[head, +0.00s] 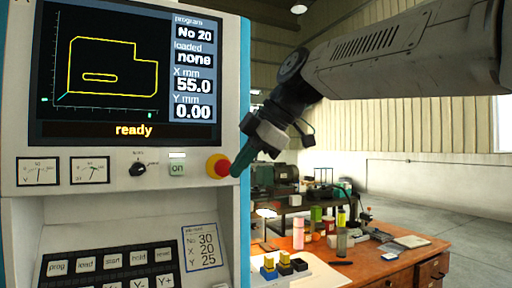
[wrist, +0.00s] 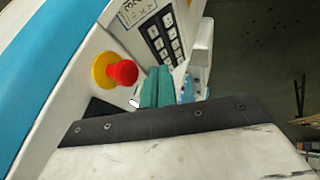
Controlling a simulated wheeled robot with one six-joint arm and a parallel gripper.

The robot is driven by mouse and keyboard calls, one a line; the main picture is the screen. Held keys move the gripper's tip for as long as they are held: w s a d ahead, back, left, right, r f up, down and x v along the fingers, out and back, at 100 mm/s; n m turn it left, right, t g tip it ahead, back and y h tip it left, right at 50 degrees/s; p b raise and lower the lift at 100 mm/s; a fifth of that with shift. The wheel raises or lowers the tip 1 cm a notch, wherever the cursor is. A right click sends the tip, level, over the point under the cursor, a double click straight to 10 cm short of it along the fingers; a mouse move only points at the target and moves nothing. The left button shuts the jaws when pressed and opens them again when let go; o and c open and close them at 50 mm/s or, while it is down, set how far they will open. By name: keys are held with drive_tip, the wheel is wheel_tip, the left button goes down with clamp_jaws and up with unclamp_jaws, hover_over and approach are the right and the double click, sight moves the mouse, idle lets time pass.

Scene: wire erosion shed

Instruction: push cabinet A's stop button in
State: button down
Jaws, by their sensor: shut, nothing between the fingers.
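The stop button (head: 222,167) is a red mushroom knob on a yellow collar at the right edge of the cabinet's front panel (head: 110,215). No letter A shows on the cabinet. In the wrist view the red knob (wrist: 122,74) stands out from its yellow collar (wrist: 102,71). My gripper (head: 236,172) has green fingers, shut and empty, with tips at the knob's right side in the head view. In the wrist view the gripper (wrist: 158,72) lies to the right of the knob with a small gap in the picture. I cannot tell whether they touch.
The cabinet's screen (head: 128,70) reads "ready". A lit "on" button (head: 178,168), a black rotary knob (head: 138,169) and a keypad (head: 110,262) are on the same panel. A wooden bench (head: 400,262) with bottles and blocks stands behind at right. Open floor lies beyond.

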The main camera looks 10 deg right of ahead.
sight(227, 165)
drive_tip(key=shift+w+a+r, duration=0.1)
drive_tip(key=shift+w+a, duration=0.15)
drive_tip(key=shift+w, duration=0.5)
drive_tip(key=shift+w+a+r, duration=0.1)
drive_tip(key=shift+w+a, duration=0.1)
drive_tip(key=shift+w, duration=0.55)
drive_tip(key=shift+w+a, duration=0.2)
drive_tip(key=shift+w, duration=0.6)
drive_tip(key=shift+w+r, duration=0.1)
